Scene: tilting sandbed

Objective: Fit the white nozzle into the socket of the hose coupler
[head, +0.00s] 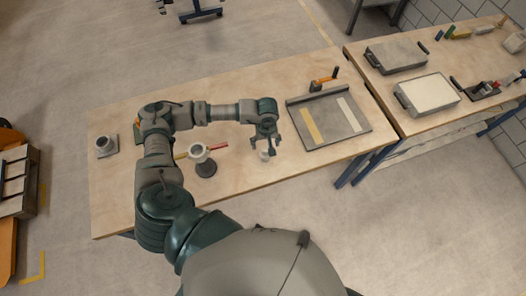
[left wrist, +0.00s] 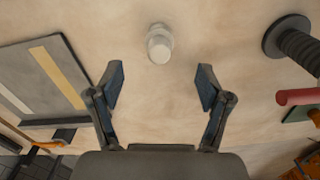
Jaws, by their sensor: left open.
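The white nozzle (head: 264,155) is a small pale piece on the wooden table, below my left gripper (head: 266,141). In the left wrist view the nozzle (left wrist: 159,44) shows at the top middle, apart from the fingers. My left gripper (left wrist: 160,82) is open and empty, its two fingers spread wide. What looks like the hose coupler (head: 201,155) stands to the left of the gripper, with a pale ring on top and a round dark base. Its dark ribbed stem (left wrist: 300,46) shows at the right of the left wrist view. My right gripper is not in view.
A grey tray with two pale stripes (head: 328,118) lies right of the gripper. Red (head: 218,146) and yellow (head: 181,155) bars lie by the coupler. A grey cup (head: 104,143) stands at the far left. A second table (head: 435,130) holds trays. The table front is clear.

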